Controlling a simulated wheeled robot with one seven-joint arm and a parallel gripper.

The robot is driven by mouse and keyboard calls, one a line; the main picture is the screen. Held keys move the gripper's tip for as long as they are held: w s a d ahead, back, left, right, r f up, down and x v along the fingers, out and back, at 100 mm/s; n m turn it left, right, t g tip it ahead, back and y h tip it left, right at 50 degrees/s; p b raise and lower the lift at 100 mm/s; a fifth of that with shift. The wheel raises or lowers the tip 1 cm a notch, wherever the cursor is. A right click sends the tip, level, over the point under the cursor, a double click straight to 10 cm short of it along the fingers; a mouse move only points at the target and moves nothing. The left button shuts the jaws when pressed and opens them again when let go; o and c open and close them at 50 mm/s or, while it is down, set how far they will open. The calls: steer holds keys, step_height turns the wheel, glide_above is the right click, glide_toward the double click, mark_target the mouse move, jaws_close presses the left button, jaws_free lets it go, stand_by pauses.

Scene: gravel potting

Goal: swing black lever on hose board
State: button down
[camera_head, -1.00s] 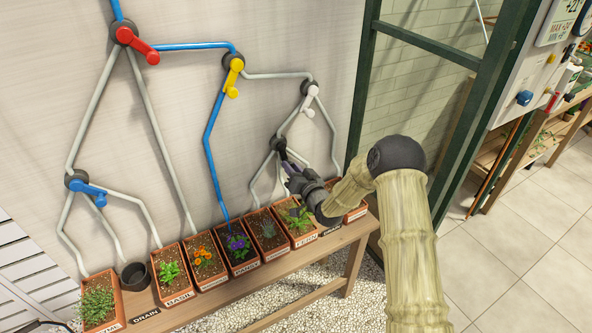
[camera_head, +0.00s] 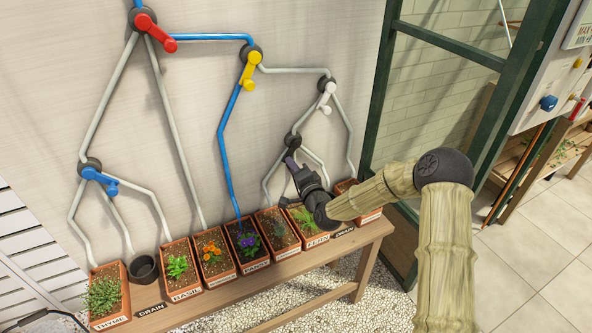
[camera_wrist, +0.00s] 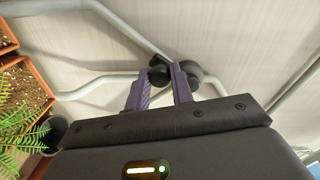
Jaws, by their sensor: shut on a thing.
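The black lever sits on the lower right hub (camera_head: 292,140) of the hose board (camera_head: 300,40). My gripper (camera_head: 290,160) is at this lever from below, and its fingers and wrist hide most of it in the head view. In the wrist view, the purple fingers of my gripper (camera_wrist: 165,85) are closed around the black lever (camera_wrist: 160,74), which lies between their tips. The round black hub (camera_wrist: 186,73) is just right of the lever there, with grey hoses running from it.
Red (camera_head: 158,32), yellow (camera_head: 248,76), white (camera_head: 327,95) and blue (camera_head: 100,179) levers sit on other hubs. Labelled planter boxes and a dark drain pot (camera_head: 144,269) stand on the wooden bench (camera_head: 300,262) below. A green frame post (camera_head: 382,90) stands right of the board.

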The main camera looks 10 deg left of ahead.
steer(key=shift+m, duration=0.3)
steer(key=c, duration=1.2)
jaws_free()
steer(key=shift+r, duration=0.1)
steer(key=shift+c, duration=0.2)
steer(key=shift+a, duration=0.1)
steer(key=shift+s, duration=0.15)
steer(key=b+v, duration=0.1)
steer(key=v, duration=1.6)
